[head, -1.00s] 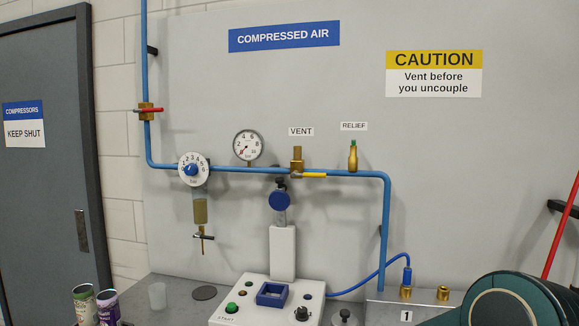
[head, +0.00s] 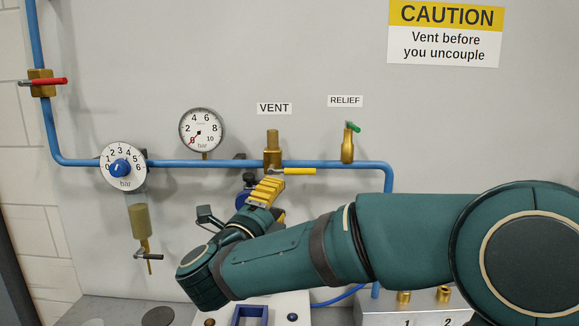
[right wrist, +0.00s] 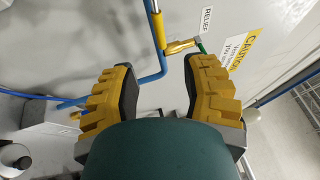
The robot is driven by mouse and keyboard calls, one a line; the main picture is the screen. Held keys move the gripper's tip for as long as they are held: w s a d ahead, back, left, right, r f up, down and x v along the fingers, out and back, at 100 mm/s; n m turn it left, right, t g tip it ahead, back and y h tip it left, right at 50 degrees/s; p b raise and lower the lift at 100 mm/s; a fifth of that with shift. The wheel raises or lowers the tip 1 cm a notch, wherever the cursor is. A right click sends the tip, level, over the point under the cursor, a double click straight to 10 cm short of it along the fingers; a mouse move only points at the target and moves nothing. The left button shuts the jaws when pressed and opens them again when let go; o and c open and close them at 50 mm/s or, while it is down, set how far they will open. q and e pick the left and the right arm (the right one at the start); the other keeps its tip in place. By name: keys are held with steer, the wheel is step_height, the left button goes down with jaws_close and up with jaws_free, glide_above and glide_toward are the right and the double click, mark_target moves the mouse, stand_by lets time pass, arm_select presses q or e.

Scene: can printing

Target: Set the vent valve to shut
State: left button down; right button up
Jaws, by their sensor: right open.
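The vent valve (head: 272,148) is a brass fitting on the blue pipe, under the VENT label. Its yellow lever (head: 295,171) points right, lying along the pipe. My right gripper (head: 267,190) is just below the valve and lever, with its yellow fingertips pointing up. In the right wrist view the right gripper (right wrist: 160,88) has its two fingers wide apart with nothing between them. The yellow lever (right wrist: 158,28) shows beyond the fingertips, apart from them. I cannot see the left gripper.
The relief valve (head: 347,146) with a green handle stands just right of the vent. A gauge (head: 202,130), a regulator dial (head: 123,166) and a red-handled valve (head: 42,82) are to the left. A numbered block (head: 425,305) is below, partly behind my arm.

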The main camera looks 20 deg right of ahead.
mark_target(300, 173)
steer(key=p+x, duration=0.2)
steer(key=x, duration=1.1)
steer(key=shift+d, duration=0.1)
steer(key=shift+s, duration=0.1)
jaws_close()
